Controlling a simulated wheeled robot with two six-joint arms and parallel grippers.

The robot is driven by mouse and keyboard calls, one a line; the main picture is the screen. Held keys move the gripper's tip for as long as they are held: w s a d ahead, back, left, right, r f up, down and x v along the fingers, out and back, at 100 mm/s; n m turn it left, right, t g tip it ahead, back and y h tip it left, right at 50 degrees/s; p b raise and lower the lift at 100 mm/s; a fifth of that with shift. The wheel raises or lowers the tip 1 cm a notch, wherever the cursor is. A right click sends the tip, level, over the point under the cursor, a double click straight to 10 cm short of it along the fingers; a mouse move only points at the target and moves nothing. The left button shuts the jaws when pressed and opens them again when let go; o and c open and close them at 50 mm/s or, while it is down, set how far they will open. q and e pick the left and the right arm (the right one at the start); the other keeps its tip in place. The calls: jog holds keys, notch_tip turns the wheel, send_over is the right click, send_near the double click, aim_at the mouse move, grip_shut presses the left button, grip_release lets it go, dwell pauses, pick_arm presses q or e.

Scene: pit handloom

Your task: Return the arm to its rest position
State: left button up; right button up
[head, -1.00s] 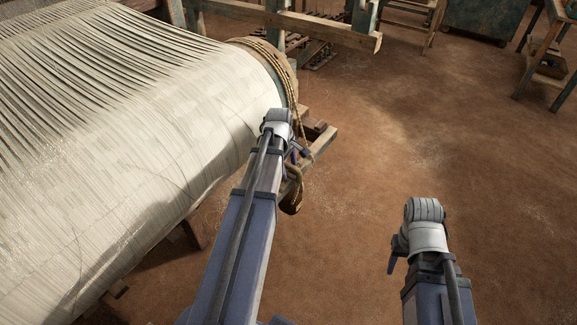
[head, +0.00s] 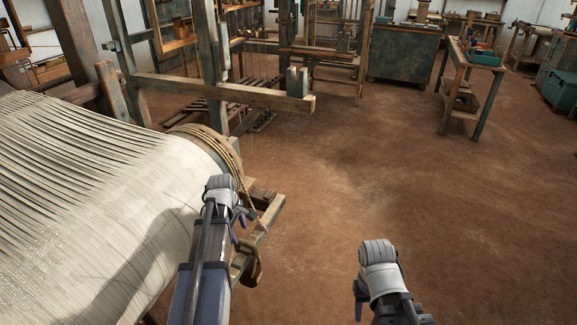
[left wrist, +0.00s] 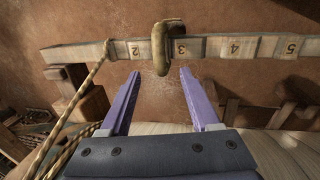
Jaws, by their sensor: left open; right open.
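My left arm reaches forward from the bottom of the head view. Its left gripper (head: 242,222) is beside the end of the cloth-wound beam (head: 205,150), over the wooden bar there. In the left wrist view its two purple fingers (left wrist: 160,75) are apart with nothing between them. Just beyond their tips, a brass-coloured loop-shaped weight (left wrist: 162,48) hangs around the numbered bar (left wrist: 225,47), near the marks 2 and 3.
A rope (left wrist: 72,115) runs down from the bar, close left of my left fingers. Pale warp or cloth (head: 90,200) fills the left side. A wooden rail (head: 225,92) juts out beyond the beam. A workbench (head: 470,75) stands far right. The brown floor (head: 400,175) is open.

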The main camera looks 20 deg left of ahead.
pick_arm(q)
jog(key=s+d+m+g+y, duration=0.1)
jog(key=s+d+m, duration=0.5)
jog(key=d, duration=0.4)
jog(key=s+d+m+g, duration=0.1)
jog(key=s+d+m, duration=0.3)
jog(key=d+m, duration=0.55)
jog(key=s+d+m+g+y, duration=0.1)
jog(key=s+d+m, duration=0.45)
jog(key=d, duration=0.55)
notch_tip(320, 180, up, 13)
jog(key=p, duration=1.3)
jog(key=shift+w+t+h, duration=0.25)
jog(key=shift+t+h, duration=0.05)
